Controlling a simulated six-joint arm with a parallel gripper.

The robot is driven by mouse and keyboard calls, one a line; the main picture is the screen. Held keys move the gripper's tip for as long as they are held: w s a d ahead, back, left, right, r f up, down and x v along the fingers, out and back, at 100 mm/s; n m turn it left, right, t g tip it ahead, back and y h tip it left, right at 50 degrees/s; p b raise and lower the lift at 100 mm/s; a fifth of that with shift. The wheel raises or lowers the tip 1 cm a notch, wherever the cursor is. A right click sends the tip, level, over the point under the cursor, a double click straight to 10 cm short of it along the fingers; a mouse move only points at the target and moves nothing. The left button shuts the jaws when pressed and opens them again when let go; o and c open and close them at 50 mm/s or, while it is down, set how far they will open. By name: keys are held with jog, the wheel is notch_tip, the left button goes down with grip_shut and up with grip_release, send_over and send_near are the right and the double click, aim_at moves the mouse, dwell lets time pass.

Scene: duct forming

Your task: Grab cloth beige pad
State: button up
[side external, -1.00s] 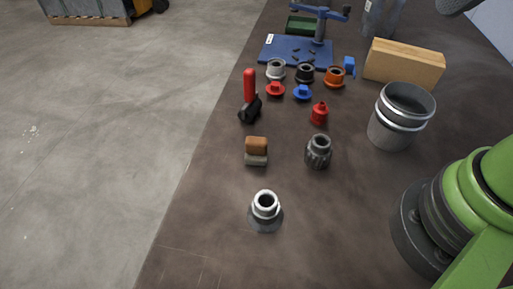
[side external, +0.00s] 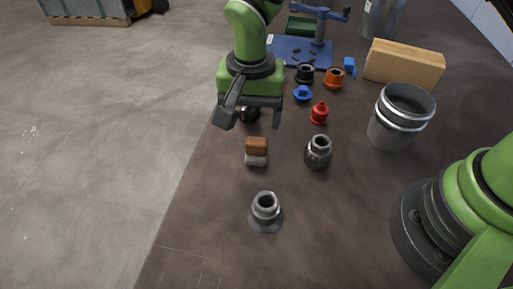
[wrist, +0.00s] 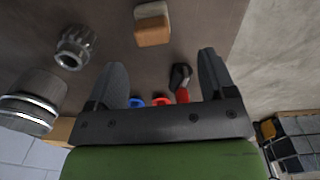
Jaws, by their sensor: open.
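The pad, a small block with a brown upper part and a beige lower part (side external: 256,152), rests on the dark table near its left edge. In the wrist view the pad (wrist: 152,24) shows at the top, beyond my fingertips. My gripper (side external: 250,117) is open and empty. It hangs above the table, farther back than the pad and apart from it. In the wrist view my gripper (wrist: 162,64) has its fingers wide apart, with nothing between them touching either one.
A grey flanged fitting (side external: 265,212) stands in front of the pad, and a dark ribbed fitting (side external: 318,152) to its right. A red bottle-shaped part (side external: 319,113) and a large metal duct (side external: 393,128) stand farther right. A black-and-red tool (wrist: 181,77) lies below my gripper.

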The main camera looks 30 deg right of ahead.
aim_at(257, 140)
notch_tip(257, 140, down, 3)
jog(key=shift+f, duration=0.2)
jog(key=f, duration=0.2)
jog(key=s+f, duration=0.1)
jog(key=f, duration=0.1)
jog(key=shift+d+f, duration=0.15)
jog(key=shift+d, duration=0.05)
jog(key=shift+f, duration=0.5)
jog(key=c, duration=1)
